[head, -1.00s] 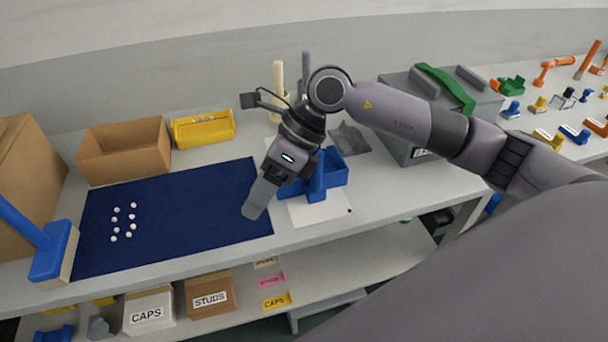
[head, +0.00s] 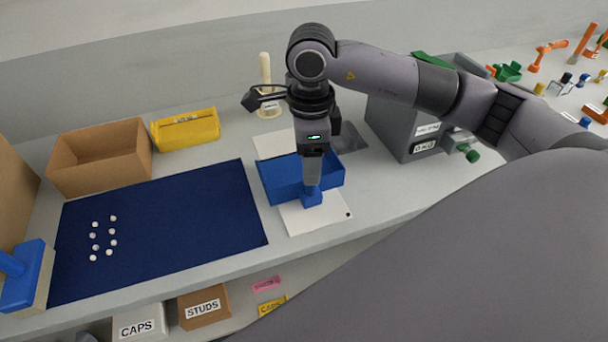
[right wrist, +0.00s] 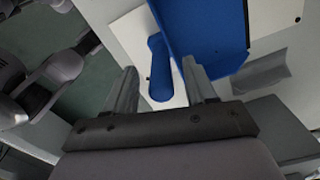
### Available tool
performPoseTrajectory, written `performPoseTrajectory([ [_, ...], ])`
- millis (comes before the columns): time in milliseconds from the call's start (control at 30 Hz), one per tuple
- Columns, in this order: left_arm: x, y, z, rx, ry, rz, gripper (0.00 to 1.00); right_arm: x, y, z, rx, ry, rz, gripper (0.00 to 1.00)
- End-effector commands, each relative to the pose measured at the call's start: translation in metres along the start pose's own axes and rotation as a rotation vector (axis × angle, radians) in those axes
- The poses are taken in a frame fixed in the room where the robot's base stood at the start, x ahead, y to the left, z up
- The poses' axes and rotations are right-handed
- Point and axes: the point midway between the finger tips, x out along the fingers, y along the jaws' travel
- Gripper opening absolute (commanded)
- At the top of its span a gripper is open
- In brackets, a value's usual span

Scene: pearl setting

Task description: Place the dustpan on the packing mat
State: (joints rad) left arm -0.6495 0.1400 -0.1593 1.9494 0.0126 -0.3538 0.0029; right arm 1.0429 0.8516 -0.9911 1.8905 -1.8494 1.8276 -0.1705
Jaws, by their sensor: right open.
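The blue dustpan (head: 275,182) lies on a white sheet (head: 318,217) at the middle of the bench, its handle toward the front edge. The dark navy mat (head: 190,215), which I take as the packing mat, lies flat to its left, apart from it. My right gripper (head: 312,183) points down over the dustpan's handle, hiding part of the pan. In the right wrist view the open fingers (right wrist: 160,72) stand on either side of the blue handle (right wrist: 160,82); contact cannot be told. My left gripper is not in view.
Several white balls (head: 95,236) sit on the mat's left part. A blue brush (head: 25,275) stands at its left edge. A cardboard box (head: 100,182) and yellow bin (head: 185,131) are behind it. A grey case (head: 400,125) stands right. The mat's right half is clear.

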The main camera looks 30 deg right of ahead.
Motion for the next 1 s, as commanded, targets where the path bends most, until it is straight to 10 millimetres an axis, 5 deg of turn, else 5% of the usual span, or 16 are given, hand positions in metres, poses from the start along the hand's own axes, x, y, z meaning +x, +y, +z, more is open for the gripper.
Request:
performPoseTrajectory([
  [233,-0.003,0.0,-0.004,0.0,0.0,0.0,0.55,0.034,0.0,-0.002,0.0,0.0,0.001,0.56],
  [500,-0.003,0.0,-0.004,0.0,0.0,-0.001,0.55,0.039,0.0,-0.002,0.0,-0.001,0.0,0.56],
  [533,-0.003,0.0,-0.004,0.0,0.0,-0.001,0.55,0.039,0.0,-0.002,0.0,-0.001,0.0,0.52],
  [700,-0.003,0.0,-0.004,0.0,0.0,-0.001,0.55,0.038,0.0,-0.002,0.001,-0.001,0.0,0.0],
  [1000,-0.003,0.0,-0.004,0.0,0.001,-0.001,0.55,0.037,0.0,-0.002,0.001,-0.002,-0.001,0.0],
])
